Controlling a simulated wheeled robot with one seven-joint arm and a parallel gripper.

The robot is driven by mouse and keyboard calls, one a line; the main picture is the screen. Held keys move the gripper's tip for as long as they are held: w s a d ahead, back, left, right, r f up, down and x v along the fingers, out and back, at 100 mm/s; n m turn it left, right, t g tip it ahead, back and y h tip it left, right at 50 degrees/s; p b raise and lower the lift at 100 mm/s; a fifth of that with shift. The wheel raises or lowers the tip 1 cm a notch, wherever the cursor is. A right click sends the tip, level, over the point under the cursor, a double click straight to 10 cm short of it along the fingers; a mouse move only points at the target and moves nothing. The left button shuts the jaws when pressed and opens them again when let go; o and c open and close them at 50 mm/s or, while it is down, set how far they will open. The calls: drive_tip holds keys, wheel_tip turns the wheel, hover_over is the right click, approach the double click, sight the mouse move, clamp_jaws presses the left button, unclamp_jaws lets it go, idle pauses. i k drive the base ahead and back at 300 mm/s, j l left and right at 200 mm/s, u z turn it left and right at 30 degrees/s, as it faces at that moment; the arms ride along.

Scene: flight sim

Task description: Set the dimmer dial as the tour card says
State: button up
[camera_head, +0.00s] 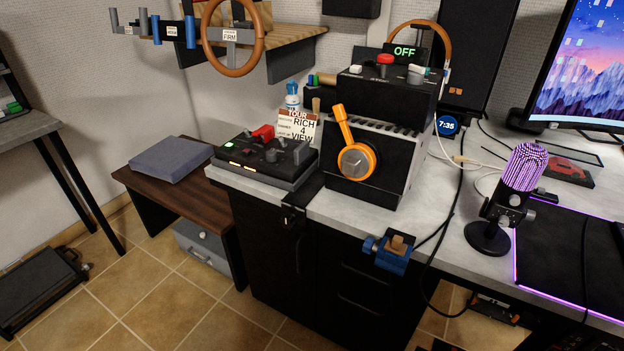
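The tour card (298,129) stands behind a low black control panel (262,160). It has a red "TOUR" header and the large lines "RICH", "4" and "VIEW"; its small labels are too blurred to read surely. The panel carries a red switch cap (263,132), dark knobs and small lights. A dark round knob (271,155) sits on it; I cannot tell whether this is the dimmer dial or read its setting. An orange lever with a round dial face (356,162) is on the black box beside it. My gripper is not in view.
A black box with an "OFF" display (404,52) and a red knob stands above the lever box. A microphone (520,180) and black mat (575,245) are at right. A blue clamp (392,252) juts from the desk's front edge. A low brown bench (150,190) stands left.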

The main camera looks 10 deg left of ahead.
sight(272, 155)
drive_tip(key=i+j+u, duration=0.15)
drive_tip(key=i+j, duration=0.5)
drive_tip(key=i, duration=0.15)
